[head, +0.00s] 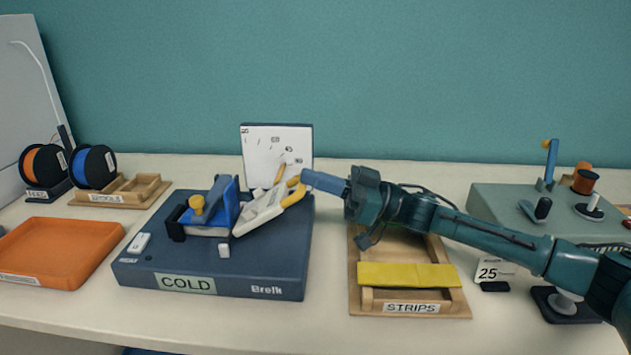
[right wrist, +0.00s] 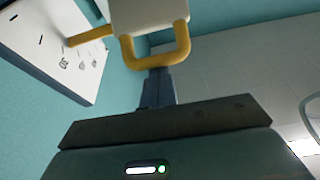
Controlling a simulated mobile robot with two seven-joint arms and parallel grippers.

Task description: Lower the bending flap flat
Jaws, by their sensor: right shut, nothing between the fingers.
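The bending flap (head: 262,212) is a pale panel on the dark blue base marked COLD (head: 262,272). It stands tilted up. A yellow U-shaped handle (head: 294,192) is on its upper right edge. In the right wrist view the pale flap (right wrist: 150,12) and its handle (right wrist: 155,52) are at the top. My right gripper (head: 308,180) is shut and empty, with its fingertips at the handle. In the right wrist view the fingertips (right wrist: 157,75) are just below the handle's bar; I cannot tell whether they touch it. My left gripper is not in view.
A blue clamp block (head: 226,206) with a yellow knob stands left of the flap. A white board (head: 278,148) stands behind it. A wooden STRIPS tray (head: 356,300) with a yellow strip lies right, under my right arm. An orange tray (head: 62,250) lies left.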

